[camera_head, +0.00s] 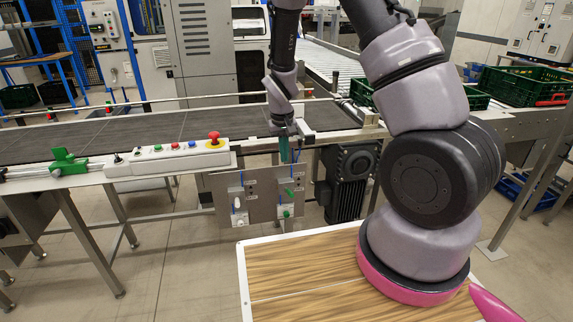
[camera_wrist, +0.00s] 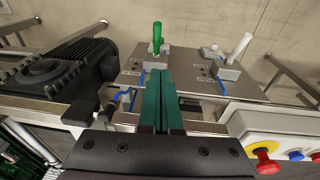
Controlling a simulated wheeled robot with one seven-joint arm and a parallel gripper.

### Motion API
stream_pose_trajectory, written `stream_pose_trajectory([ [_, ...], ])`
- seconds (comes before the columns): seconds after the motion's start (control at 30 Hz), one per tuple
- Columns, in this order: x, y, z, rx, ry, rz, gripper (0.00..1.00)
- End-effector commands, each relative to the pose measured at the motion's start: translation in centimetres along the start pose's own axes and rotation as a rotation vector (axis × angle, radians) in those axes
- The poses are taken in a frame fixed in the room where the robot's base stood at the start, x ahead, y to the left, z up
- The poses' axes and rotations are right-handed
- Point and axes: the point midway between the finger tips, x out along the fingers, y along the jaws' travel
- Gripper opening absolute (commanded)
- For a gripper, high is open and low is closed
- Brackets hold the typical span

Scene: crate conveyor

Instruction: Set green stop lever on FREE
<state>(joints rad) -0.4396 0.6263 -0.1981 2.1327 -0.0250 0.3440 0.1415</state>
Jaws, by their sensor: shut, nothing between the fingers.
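The green stop lever (camera_wrist: 157,38) sits on a grey mount on a metal panel, its green handle sticking out. In the head view the green lever (camera_head: 288,191) is on the right half of the hanging panel (camera_head: 262,203), below the conveyor edge. My gripper (camera_wrist: 160,72) has its dark green fingers together, with nothing between them, and points toward the green lever's mount. In the head view my gripper (camera_head: 289,158) hangs just above the green lever. I cannot tell whether the fingers touch it. The small labels beside the lever are not readable.
A white lever (camera_wrist: 241,46) is on the same panel, beside the green one. A dark motor (camera_head: 350,180) stands close on the other side. A control box with a red mushroom button (camera_head: 214,137) lies along the conveyor edge. The conveyor belt (camera_head: 180,127) is empty.

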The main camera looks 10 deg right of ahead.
Motion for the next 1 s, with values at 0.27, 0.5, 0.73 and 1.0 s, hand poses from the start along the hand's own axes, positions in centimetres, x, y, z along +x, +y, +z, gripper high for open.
stream_pose_trajectory([
  [0.27, 6.1, 0.1, 0.2, 0.003, -0.006, 0.001, 0.00],
  [0.5, 10.0, 0.4, 1.2, 0.002, -0.005, 0.001, 0.00],
  [0.73, 11.5, 0.5, 2.0, 0.002, -0.002, 0.000, 0.00],
  [1.0, 11.6, 0.6, 2.0, 0.002, -0.001, -0.001, 0.00],
])
